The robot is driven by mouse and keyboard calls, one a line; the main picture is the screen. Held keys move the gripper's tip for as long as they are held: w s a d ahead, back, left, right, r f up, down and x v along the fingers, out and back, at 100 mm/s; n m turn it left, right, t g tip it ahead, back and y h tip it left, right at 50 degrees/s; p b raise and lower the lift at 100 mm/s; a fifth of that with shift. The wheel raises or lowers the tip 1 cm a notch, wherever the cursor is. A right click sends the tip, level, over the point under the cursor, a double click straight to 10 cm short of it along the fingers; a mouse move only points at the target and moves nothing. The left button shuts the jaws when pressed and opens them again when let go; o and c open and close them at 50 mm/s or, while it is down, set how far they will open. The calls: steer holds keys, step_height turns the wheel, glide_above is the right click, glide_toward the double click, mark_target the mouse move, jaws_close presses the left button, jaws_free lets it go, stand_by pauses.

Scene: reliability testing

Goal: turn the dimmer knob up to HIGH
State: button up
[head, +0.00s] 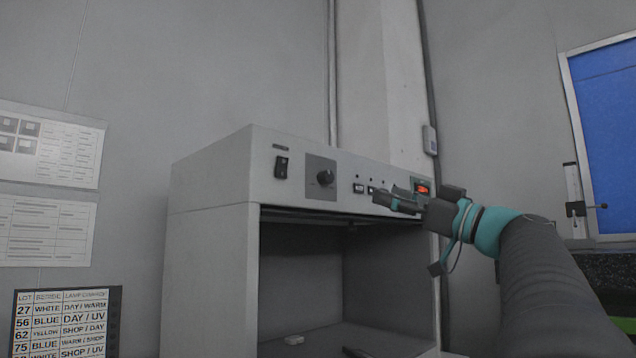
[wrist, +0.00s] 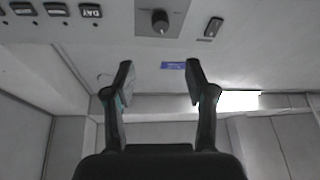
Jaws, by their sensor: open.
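The dimmer knob (head: 325,178) is a dark round knob on a grey plate, on the upper front panel of a pale light booth (head: 210,240). In the wrist view the knob (wrist: 160,21) is at the top, beyond the fingertips and roughly in line with the gap between them. I cannot read its pointer or scale. My gripper (head: 382,202) is in front of the panel, right of the knob in the head view. In the wrist view my gripper (wrist: 159,75) is open, fingers apart, with nothing between them and not touching the knob.
A black rocker switch (head: 282,167) is left of the knob. Several push buttons (head: 358,187) and a lit red display (head: 422,189) are to its right. The booth's open chamber (head: 310,280) lies below. Printed charts (head: 66,322) are at left.

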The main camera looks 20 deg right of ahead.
mark_target(330, 176)
steer(key=p+x, duration=0.4)
steer(key=x, duration=0.9)
steer(key=shift+w+a, duration=0.1)
steer(key=shift+w, duration=0.1)
jaws_close()
